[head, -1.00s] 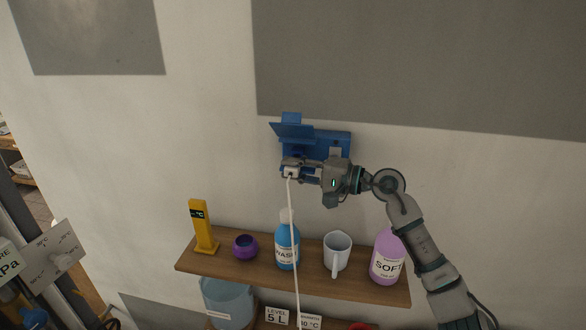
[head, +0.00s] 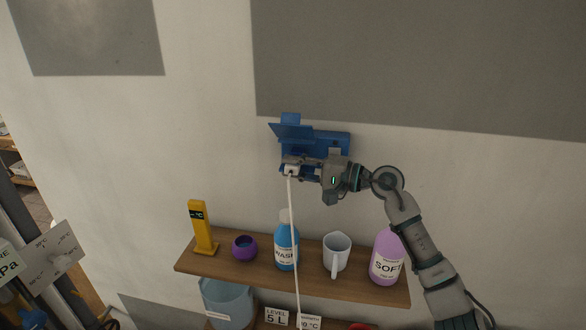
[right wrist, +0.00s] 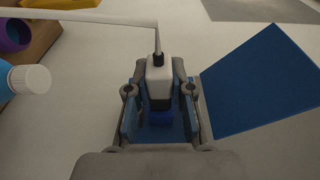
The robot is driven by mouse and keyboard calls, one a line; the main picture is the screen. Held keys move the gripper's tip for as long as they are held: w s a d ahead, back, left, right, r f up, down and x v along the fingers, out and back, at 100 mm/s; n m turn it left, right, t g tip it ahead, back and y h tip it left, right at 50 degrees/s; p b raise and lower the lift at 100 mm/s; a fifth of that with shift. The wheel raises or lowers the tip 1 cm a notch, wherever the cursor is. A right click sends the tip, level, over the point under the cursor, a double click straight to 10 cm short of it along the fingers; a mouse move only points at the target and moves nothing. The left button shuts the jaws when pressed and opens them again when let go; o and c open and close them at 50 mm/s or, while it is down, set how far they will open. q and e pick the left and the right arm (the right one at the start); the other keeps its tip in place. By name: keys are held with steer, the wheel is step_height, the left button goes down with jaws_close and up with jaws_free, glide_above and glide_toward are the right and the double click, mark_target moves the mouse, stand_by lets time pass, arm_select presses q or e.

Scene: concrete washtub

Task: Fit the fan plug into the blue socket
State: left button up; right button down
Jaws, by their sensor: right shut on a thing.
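The blue socket (head: 330,138) is fixed to the wall, with its blue flap (head: 291,132) raised at the left. My right gripper (head: 292,168) is in front of the socket's lower left part and is shut on the white fan plug (right wrist: 158,78). The plug's white cord (head: 294,230) hangs down past the shelf. In the right wrist view the plug sits between the fingers, with a blue part just below it. The flap (right wrist: 262,85) shows at the right there. The gripper hides the contact, so I cannot tell how far the plug is in. My left gripper is out of view.
A wooden shelf (head: 225,268) below holds a yellow stand (head: 200,228), a purple pot (head: 244,248), a blue wash bottle (head: 286,250), a white jug (head: 337,252) and a purple SOFT bottle (head: 387,257). The wall around the socket is clear.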

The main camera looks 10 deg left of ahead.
steer(key=shift+w, duration=0.2)
steer(key=c, duration=0.9)
jaws_free()
steer(key=shift+r, duration=0.1)
steer(key=shift+c, duration=0.2)
steer(key=shift+d, duration=0.2)
